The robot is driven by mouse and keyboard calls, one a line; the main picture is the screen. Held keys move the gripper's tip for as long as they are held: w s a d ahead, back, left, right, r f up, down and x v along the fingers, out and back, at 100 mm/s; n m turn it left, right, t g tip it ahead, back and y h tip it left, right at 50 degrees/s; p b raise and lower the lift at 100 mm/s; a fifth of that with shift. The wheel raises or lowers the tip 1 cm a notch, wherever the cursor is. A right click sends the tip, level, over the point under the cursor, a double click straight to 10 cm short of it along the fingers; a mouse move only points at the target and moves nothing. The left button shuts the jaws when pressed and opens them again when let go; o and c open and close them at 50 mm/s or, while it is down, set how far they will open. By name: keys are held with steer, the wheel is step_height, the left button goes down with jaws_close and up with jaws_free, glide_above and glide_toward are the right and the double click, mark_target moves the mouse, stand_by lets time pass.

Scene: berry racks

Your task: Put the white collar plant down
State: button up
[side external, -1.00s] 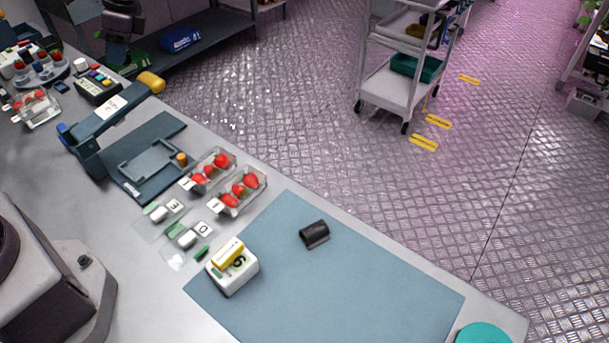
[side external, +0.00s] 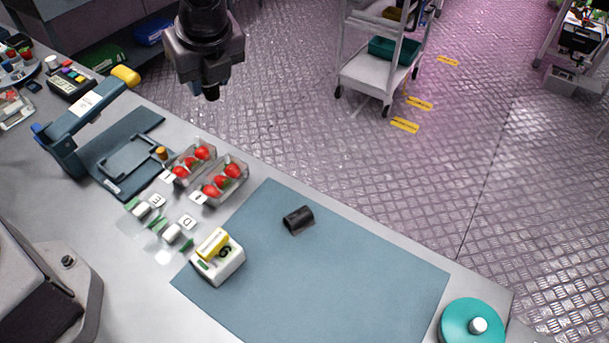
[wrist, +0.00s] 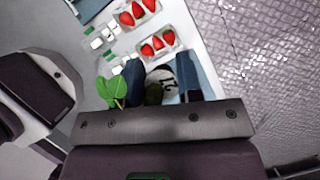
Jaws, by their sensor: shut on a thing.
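My gripper shows in the wrist view (wrist: 160,84), its two blue fingers shut on the white collar plant. A white, round piece with dark marks (wrist: 164,74) shows between the fingers, with a dark part beside it. Green leaves (wrist: 113,90) stick out to the left of the left finger. The lower part of the plant is hidden by my gripper. In the side external view the dark end of my arm hangs at the top, beyond the bench's far edge in the picture; the plant cannot be made out there.
A teal disc (side external: 472,322) lies at the right end. A blue press-like device (side external: 75,125) stands left.

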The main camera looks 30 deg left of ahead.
steer(key=s+d+f+m+h, duration=0.4)
steer(key=s+d+m, duration=0.3)
steer(key=s+m, duration=0.45)
steer(key=s+d+f+m+h, duration=0.35)
steer(key=s+d+m, duration=0.45)
steer(key=m, duration=0.7)
glide_toward(318, 293)
steer(key=shift+w+d+f+m+h, duration=0.1)
steer(key=shift+d+f+m+h, duration=0.15)
steer(key=shift+f, duration=0.2)
steer(key=shift+w+d+f+m+h, duration=0.1)
steer(key=shift+d+f, duration=0.1)
steer(key=shift+f, duration=0.3)
steer(key=shift+w+d+f, duration=0.1)
steer(key=shift+d+f, duration=0.05)
steer(key=shift+f, duration=0.05)
steer(key=shift+w+d+f, duration=0.15)
steer(key=shift+f, duration=1.6)
steer(key=shift+f, duration=0.1)
